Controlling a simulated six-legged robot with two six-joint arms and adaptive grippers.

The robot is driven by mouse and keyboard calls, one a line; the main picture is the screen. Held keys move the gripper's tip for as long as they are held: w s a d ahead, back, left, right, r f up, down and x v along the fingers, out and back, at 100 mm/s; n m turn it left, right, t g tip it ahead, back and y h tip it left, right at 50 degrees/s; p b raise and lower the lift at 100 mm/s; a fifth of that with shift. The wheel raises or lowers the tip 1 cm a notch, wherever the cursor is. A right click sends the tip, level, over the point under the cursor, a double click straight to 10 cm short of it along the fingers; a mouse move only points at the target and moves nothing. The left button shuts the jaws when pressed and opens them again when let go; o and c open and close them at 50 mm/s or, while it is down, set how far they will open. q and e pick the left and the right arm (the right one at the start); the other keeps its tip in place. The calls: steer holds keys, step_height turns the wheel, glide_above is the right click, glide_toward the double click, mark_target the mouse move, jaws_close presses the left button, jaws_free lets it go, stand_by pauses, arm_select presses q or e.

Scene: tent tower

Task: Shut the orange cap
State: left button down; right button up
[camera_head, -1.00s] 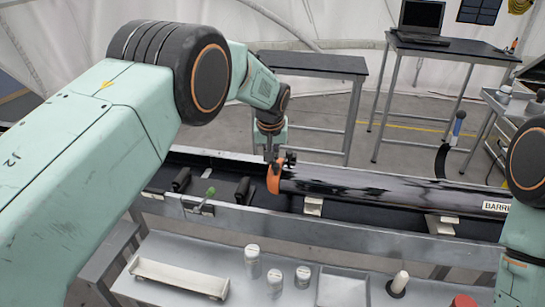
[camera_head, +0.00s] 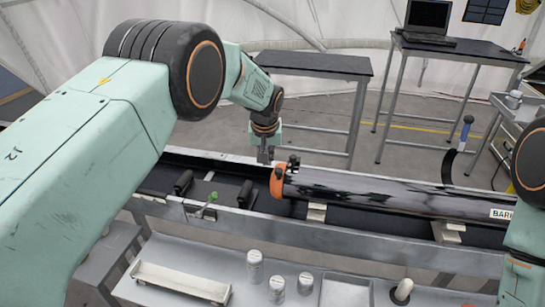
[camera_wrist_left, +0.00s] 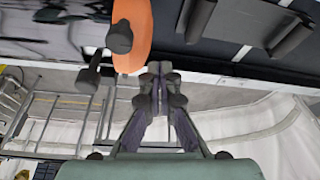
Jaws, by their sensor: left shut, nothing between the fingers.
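The orange cap (camera_head: 278,182) sits at the left end of a long dark barrel (camera_head: 375,191) that lies in a trough. Black fittings stand at the cap's upper edge. In the left wrist view the cap (camera_wrist_left: 133,38) is at the upper middle, with a dark round knob in front of it. My left gripper (camera_head: 265,156) points down just behind and left of the cap, shut and empty. Its closed fingertips (camera_wrist_left: 160,70) show just beside the cap, seemingly apart from it. I cannot tell how firmly the cap is seated. My right gripper is out of view.
Black supports (camera_head: 245,192) stand in the open trough there. White canisters (camera_head: 277,289) and a pale tray (camera_head: 180,281) are on the shelf below. Dark-topped tables (camera_head: 315,63) stand behind.

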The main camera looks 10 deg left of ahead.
arm_select(q)
steer(key=w+d+r+v, duration=0.1)
steer(key=w+v, duration=0.1)
steer(key=v, duration=0.8)
steer(key=s+a+f+m+g, duration=0.1)
steer(key=s+a+f, duration=0.2)
steer(key=s+f, duration=0.95)
steer(key=s+a+f+g, duration=0.1)
steer(key=s+a+f, duration=0.1)
steer(key=s+f, duration=1.05)
steer(key=s+a+f+g+h, duration=0.1)
steer(key=s+f, duration=0.1)
steer(key=s, duration=1)
steer(key=s+a+f+g, duration=0.1)
steer(key=s+f, duration=0.2)
steer(key=s, duration=0.9)
step_height(320, 180, down, 15)
steer(key=b, duration=1.6)
steer(key=shift+s+m, duration=0.25)
steer(key=shift+m, duration=0.15)
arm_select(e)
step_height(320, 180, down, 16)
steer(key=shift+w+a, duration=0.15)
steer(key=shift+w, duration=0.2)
arm_select(q)
steer(key=shift+w+d+r, duration=0.1)
steer(key=shift+w+d, duration=0.1)
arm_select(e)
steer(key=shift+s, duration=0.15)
